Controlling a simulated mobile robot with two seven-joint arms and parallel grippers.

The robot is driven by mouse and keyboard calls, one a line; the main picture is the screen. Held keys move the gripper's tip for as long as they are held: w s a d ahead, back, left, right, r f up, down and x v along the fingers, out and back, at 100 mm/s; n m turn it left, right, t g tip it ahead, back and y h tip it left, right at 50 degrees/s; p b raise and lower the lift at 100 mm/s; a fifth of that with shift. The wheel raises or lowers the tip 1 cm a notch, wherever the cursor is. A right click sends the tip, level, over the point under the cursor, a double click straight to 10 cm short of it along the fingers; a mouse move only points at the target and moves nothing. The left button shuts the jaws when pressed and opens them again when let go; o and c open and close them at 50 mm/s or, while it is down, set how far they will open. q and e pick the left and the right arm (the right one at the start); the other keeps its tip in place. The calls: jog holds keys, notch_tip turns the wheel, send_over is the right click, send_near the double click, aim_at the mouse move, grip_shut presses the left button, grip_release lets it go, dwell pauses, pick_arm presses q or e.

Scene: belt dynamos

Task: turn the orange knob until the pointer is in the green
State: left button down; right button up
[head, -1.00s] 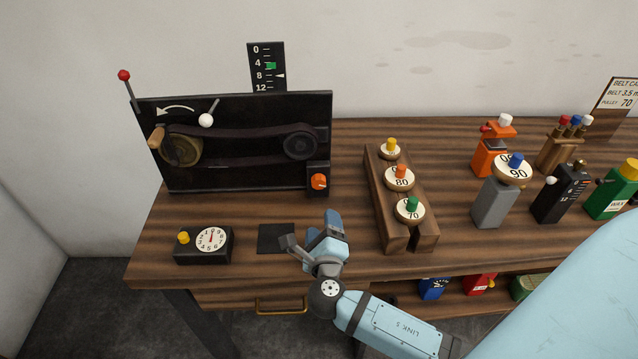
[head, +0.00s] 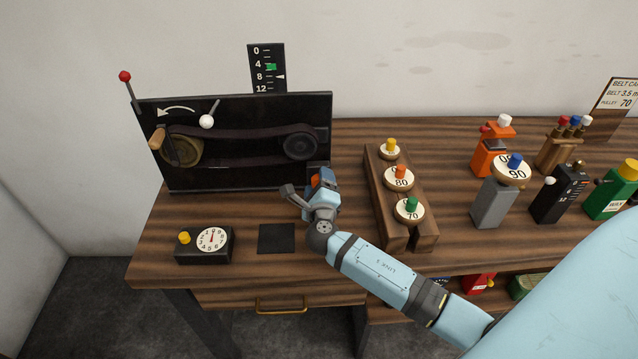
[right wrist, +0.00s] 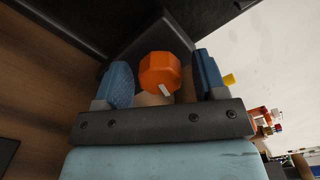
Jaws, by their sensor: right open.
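The orange knob (right wrist: 160,72) shows large in the right wrist view, with a white mark on it. In the head view only a bit of the knob (head: 315,181) shows behind my right gripper (head: 312,190). My right gripper is open, and in the right wrist view its two blue fingers (right wrist: 164,80) stand on either side of the knob. I cannot tell whether they touch it. The scale (head: 268,68) stands behind the black belt panel (head: 240,115). Its white pointer (head: 280,77) is at about 8, a little below the green mark (head: 271,67). My left gripper is out of view.
A wooden block (head: 425,228) with several numbered pulleys stands just right of my right arm. A dial box (head: 204,256) and a black mat (head: 276,238) lie at the front left. A red-tipped lever (head: 125,77) rises at the panel's left end.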

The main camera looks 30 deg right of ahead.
jog(key=shift+c, duration=0.5)
jog(key=c, duration=0.8)
jog(key=shift+m, duration=0.4)
